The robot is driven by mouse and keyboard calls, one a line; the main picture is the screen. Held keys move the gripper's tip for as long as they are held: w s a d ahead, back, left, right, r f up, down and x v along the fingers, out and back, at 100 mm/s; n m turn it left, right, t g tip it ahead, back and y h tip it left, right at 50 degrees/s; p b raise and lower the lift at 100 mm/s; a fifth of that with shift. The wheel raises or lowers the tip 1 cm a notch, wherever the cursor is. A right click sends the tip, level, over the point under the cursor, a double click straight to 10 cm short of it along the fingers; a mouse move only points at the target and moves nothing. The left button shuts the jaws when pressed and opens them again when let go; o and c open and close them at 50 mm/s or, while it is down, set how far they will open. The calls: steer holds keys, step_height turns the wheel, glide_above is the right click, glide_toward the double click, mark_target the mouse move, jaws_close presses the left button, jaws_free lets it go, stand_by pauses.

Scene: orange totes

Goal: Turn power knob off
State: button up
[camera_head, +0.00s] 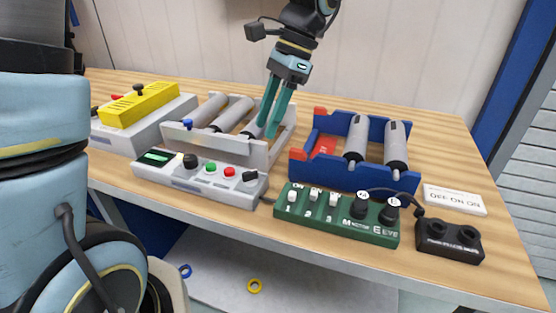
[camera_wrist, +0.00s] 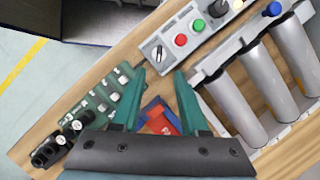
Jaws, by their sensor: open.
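A grey control panel (camera_head: 200,180) lies near the table's front edge. It carries a round black knob (camera_head: 190,161), a green button, a red button and a black selector knob (camera_head: 250,175) at its right end. That selector also shows in the wrist view (camera_wrist: 159,53), with a light mark across it. Which knob is the power knob, I cannot tell. A green panel (camera_head: 336,216) beside it has several white switches and two black knobs (camera_head: 360,203). My gripper (camera_head: 268,130) points down above the grey roller tray, behind the grey panel. It is open and empty, its teal fingers (camera_wrist: 160,72) apart.
The grey tray (camera_head: 253,151) with rollers stands behind the grey panel. A blue tray (camera_head: 330,178) with rollers is to its right. A yellow-topped box (camera_head: 138,105) is at left. A black socket box (camera_head: 449,241) and a white sign (camera_head: 454,199) sit at right.

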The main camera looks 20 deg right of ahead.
mark_target(250, 171)
steer(key=p+x, duration=0.1)
steer(key=x, duration=0.9)
steer(key=shift+a+f, duration=0.15)
steer(key=shift+f, duration=0.1)
jaws_close()
